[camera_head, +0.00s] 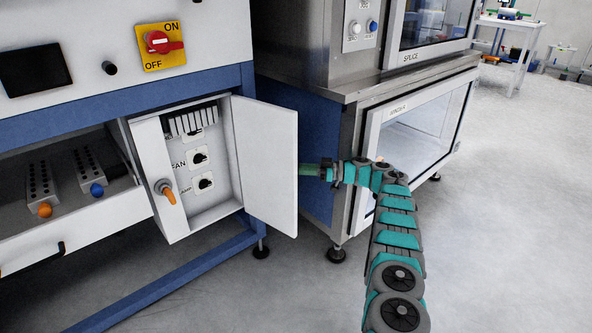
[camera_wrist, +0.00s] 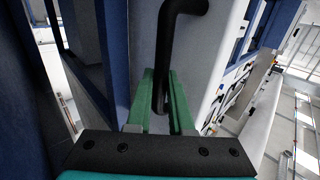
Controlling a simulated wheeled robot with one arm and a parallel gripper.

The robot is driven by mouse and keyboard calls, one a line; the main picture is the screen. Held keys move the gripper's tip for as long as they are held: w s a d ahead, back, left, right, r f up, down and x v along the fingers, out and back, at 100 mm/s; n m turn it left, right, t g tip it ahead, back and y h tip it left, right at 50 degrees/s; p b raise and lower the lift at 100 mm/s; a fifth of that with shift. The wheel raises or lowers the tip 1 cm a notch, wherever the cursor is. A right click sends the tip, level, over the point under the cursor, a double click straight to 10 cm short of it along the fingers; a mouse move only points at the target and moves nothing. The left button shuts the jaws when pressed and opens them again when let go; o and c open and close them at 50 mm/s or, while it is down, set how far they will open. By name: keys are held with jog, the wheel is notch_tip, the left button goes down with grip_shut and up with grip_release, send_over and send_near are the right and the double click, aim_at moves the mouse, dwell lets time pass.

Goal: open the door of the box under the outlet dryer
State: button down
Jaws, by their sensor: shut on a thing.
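The white box (camera_head: 172,230) hangs under the machine at left, and its door (camera_head: 268,165) stands wide open, swung out to the right. The handle is hidden in the head view.
A steel cabinet (camera_head: 345,95) with a glass door (camera_head: 415,130) stands close to the right of the box door. A blue frame beam (camera_head: 185,275) runs below the box. An orange-handled knob (camera_head: 166,190) is on the box's left front. Open floor (camera_head: 500,230) lies at right.

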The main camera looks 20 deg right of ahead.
jog(key=shift+r, duration=0.1)
jog(key=c, duration=0.8)
grip_release()
jog(key=shift+a, duration=0.1)
